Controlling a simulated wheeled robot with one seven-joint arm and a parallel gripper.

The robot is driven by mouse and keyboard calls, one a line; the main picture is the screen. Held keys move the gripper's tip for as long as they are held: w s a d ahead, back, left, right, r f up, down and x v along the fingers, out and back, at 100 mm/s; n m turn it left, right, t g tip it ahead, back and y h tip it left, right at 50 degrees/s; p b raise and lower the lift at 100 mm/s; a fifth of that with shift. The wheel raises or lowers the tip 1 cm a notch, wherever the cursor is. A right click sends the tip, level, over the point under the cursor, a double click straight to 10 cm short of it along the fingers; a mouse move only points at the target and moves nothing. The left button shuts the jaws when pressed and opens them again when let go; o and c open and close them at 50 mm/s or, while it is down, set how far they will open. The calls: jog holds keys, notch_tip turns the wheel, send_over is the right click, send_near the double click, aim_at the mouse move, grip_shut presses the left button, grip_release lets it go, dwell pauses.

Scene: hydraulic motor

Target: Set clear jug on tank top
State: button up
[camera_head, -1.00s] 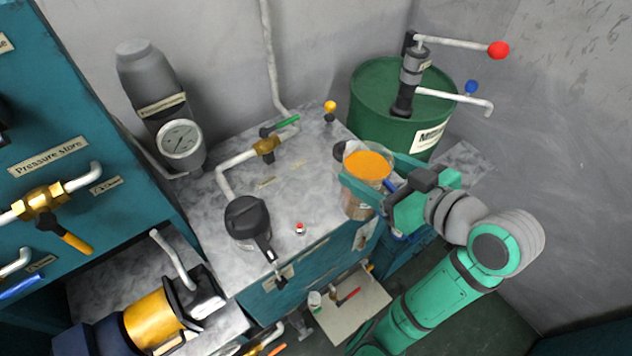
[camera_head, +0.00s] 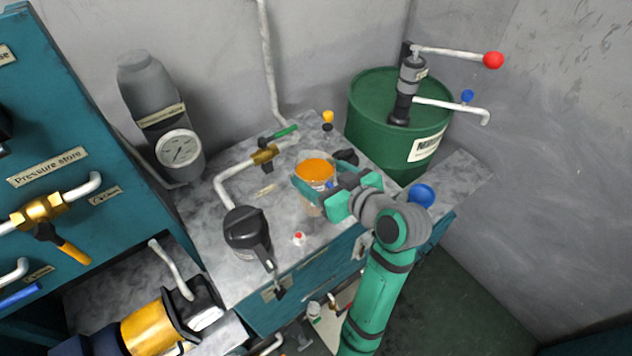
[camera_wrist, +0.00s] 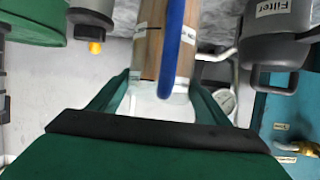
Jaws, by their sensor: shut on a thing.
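The clear jug (camera_head: 313,176) with orange liquid is held by my gripper (camera_head: 318,186) over the grey tank top (camera_head: 215,205), in the middle of the head view. In the wrist view the jug (camera_wrist: 150,60) stands between my green fingers (camera_wrist: 160,105), with its blue handle (camera_wrist: 172,45) toward the camera. My gripper is shut on the jug. The jug looks upright in the head view. Its base is partly hidden by my gripper, so I cannot tell whether it touches the tank top.
A green drum with a pump (camera_head: 385,95) stands at the back right. A blue ball (camera_head: 421,195) is at the right.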

aim_at(304, 175)
jog(key=shift+w+a+f, duration=0.15)
jog(key=shift+f, duration=0.8)
jog(key=shift+w+a+f, duration=0.1)
jog(key=shift+w+f, duration=0.05)
jog(key=shift+f, duration=0.9)
jog(key=o, duration=2.1)
jog(key=shift+f, duration=0.1)
jog(key=v, duration=1.2)
jog(key=shift+s+d, duration=0.1)
